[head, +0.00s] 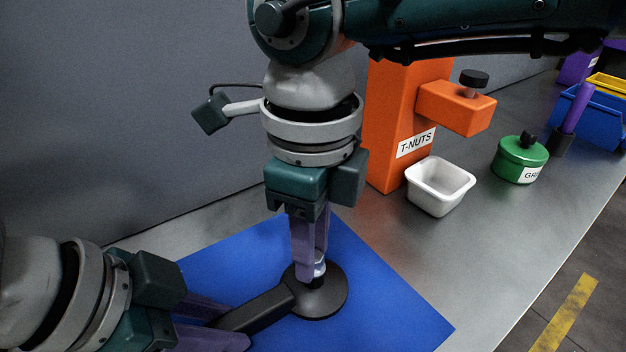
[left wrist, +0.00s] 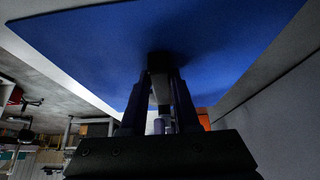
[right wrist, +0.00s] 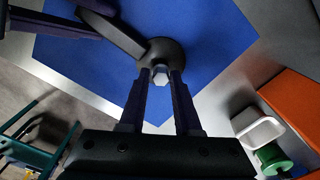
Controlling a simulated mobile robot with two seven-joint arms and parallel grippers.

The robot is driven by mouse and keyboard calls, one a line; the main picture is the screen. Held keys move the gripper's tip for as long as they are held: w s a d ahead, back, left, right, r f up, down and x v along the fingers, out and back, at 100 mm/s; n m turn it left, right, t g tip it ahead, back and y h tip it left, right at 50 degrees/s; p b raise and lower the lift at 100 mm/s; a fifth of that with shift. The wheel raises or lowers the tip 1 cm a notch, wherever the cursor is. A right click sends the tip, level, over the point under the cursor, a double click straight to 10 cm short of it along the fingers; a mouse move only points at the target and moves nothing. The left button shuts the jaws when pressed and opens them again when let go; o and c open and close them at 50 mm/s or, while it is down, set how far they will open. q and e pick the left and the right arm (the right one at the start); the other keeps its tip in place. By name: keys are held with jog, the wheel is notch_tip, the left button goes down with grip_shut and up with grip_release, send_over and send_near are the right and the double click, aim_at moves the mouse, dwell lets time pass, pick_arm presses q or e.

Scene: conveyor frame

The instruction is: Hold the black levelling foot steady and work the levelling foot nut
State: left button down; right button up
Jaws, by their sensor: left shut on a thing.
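The black levelling foot (head: 328,297) lies on a blue mat, its round base flat and its bar-like handle (head: 255,309) pointing toward the lower left. My left gripper (head: 225,328) is shut on the handle; the left wrist view shows the handle (left wrist: 158,64) between its fingers. The silver levelling foot nut (head: 319,269) stands at the centre of the base, partly hidden by my right gripper (head: 313,272). My right gripper points down, open, its fingertips on either side of the nut; the nut's hexagonal top (right wrist: 160,76) shows between them, with narrow gaps.
The blue mat (head: 385,300) lies on a grey metal bench. An orange T-NUTS dispenser (head: 392,125), a white tray (head: 440,187), a green lidded pot (head: 520,158) and blue bins (head: 595,118) stand to the right. A grey wall rises behind.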

jog(key=o, duration=0.4)
notch_tip(320, 180, up, 12)
dwell(0.5)
pick_arm(q)
jog(key=c, duration=0.6)
grip_release()
jog(key=v, duration=1.2)
